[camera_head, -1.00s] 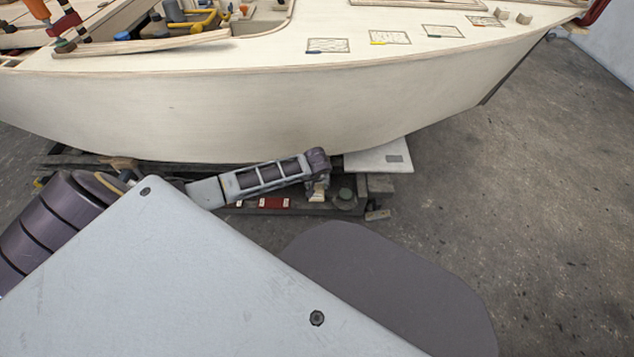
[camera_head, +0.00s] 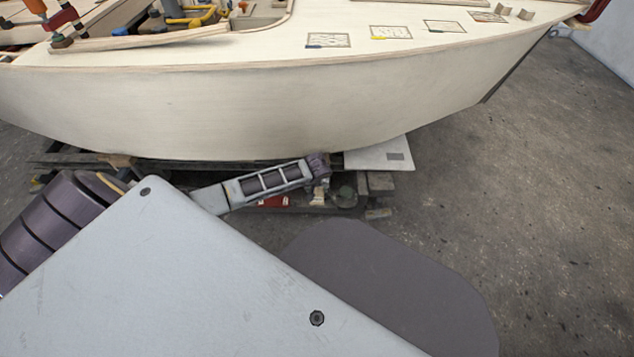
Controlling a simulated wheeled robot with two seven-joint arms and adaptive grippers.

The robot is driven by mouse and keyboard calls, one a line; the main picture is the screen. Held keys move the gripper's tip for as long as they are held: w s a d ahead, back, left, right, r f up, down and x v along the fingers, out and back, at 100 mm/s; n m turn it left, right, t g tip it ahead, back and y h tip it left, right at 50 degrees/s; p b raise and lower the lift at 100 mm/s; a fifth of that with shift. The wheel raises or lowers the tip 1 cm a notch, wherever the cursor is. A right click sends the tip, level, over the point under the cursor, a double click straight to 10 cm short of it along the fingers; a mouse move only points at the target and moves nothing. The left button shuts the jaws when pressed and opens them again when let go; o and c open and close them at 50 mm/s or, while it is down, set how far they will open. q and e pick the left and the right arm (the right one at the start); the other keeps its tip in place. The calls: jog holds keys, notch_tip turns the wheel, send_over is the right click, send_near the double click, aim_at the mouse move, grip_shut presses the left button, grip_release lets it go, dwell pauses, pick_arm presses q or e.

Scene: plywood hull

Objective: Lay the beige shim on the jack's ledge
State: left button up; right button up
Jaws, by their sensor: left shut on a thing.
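My left gripper (camera_head: 319,184) reaches in from the left, low beside the hull, with its fingers pointing down. It is shut on a small pale piece, the beige shim (camera_head: 318,199), which shows just under the fingertips and is partly hidden by them. A dark, round, greenish part (camera_head: 346,194), perhaps the jack, sits just right of the fingers among dark timbers. I cannot make out the ledge clearly, nor whether the shim touches anything. My right gripper is not in view.
The plywood hull (camera_head: 250,110) overhangs close above the gripper. A pale board (camera_head: 375,156) lies under the hull, right of the gripper. A red item (camera_head: 273,202) lies below the arm. Dark timbers (camera_head: 380,183) lie around; open concrete floor (camera_head: 530,180) is at right.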

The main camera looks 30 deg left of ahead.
pick_arm(q)
jog(key=shift+f, duration=0.1)
jog(key=o, duration=1)
jog(key=shift+s+d+r+p, duration=0.15)
jog(key=shift+r+p, duration=0.15)
jog(key=shift+r, duration=0.4)
jog(key=p+v, duration=0.4)
jog(key=v, duration=0.6)
jog(key=shift+s+r, duration=0.15)
jog(key=shift+r, duration=0.2)
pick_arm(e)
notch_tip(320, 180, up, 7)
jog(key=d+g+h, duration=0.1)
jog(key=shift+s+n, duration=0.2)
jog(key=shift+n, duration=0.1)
pick_arm(q)
jog(key=shift+d, duration=0.1)
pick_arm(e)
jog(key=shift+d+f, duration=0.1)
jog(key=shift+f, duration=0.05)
